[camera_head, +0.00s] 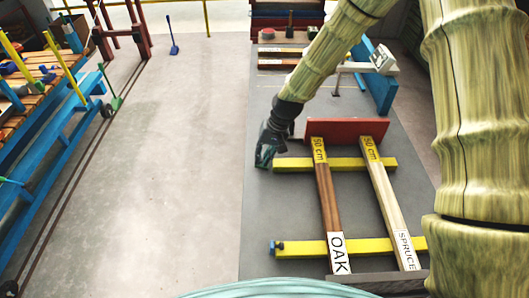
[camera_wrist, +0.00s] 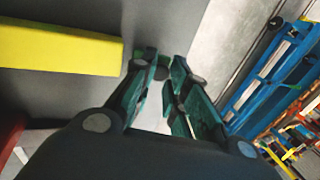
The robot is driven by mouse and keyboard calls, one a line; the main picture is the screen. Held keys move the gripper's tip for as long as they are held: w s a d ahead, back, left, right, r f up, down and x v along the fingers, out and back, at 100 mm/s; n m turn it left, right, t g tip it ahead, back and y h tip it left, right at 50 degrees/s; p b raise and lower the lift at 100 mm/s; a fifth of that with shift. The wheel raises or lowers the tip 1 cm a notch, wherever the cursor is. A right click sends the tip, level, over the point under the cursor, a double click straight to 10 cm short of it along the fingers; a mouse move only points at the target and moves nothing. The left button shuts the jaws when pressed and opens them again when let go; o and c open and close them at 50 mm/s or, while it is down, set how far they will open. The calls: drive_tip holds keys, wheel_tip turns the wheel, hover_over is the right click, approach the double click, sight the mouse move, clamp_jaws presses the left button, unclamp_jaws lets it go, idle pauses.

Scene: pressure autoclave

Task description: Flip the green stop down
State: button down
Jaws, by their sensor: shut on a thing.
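In the head view my gripper (camera_head: 264,160) is at the left end of the far yellow bar (camera_head: 345,164) and hides the stop. Whether the stop is up or down is hard to tell.
Two planks, labelled OAK (camera_head: 328,200) and SPRUCE (camera_head: 391,205), lie across the yellow bars against a red board (camera_head: 347,131). The near yellow bar (camera_head: 305,249) has a blue stop (camera_head: 274,247) at its left end.

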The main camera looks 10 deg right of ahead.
drive_tip(key=shift+w+a+f+g+h+p, duration=0.1)
drive_tip(key=shift+a+f+g+h+p, duration=0.25)
drive_tip(key=shift+h, duration=0.5)
drive_tip(key=shift+w+a+f+g+h+p, duration=0.1)
drive_tip(key=shift+a+h+p, duration=0.4)
drive_tip(key=shift+h, duration=0.35)
drive_tip(key=shift+a+f, duration=0.1)
drive_tip(key=c, duration=1.6)
unclamp_jaws()
wheel_tip(320, 180, up, 12)
drive_tip(key=shift+a+f, duration=0.1)
